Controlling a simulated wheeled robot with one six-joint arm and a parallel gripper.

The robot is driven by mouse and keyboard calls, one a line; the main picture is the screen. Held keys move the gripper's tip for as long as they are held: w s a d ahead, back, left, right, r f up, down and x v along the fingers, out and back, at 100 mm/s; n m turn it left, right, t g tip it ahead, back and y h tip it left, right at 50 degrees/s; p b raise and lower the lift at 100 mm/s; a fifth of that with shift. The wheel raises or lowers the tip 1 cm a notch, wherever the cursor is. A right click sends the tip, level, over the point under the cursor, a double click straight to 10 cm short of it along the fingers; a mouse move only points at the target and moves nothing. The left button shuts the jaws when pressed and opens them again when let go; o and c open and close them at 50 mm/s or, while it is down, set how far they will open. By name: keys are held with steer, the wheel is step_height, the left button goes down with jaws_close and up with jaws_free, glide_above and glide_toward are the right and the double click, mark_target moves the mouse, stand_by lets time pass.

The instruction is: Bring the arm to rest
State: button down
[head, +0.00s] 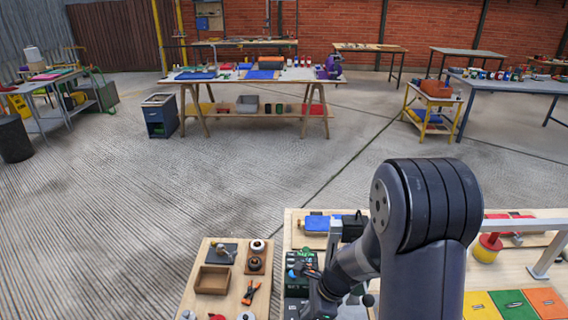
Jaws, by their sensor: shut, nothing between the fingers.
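My arm (425,200) rises at the lower right and bends down to the left over the near work table (290,225). My gripper (308,272) is small and dark at the end of it, low over the table near a dark tray with green items (296,285). It looks shut, with nothing seen held in it. The arm's upper link hides part of the table behind it.
A wooden board (228,290) with a brown box (212,280) and small tools lies left of the gripper. A blue item (318,223), a red and yellow cylinder (487,248) and coloured panels (513,303) are near the arm.

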step_height(320, 180, down, 5)
steer(key=shift+a+r+b, duration=0.1)
steer(key=shift+a+b, duration=0.05)
steer(key=shift+b, duration=0.85)
steer(key=shift+f+b, duration=0.55)
steer(key=shift+f, duration=0.2)
steer(key=shift+r, duration=0.15)
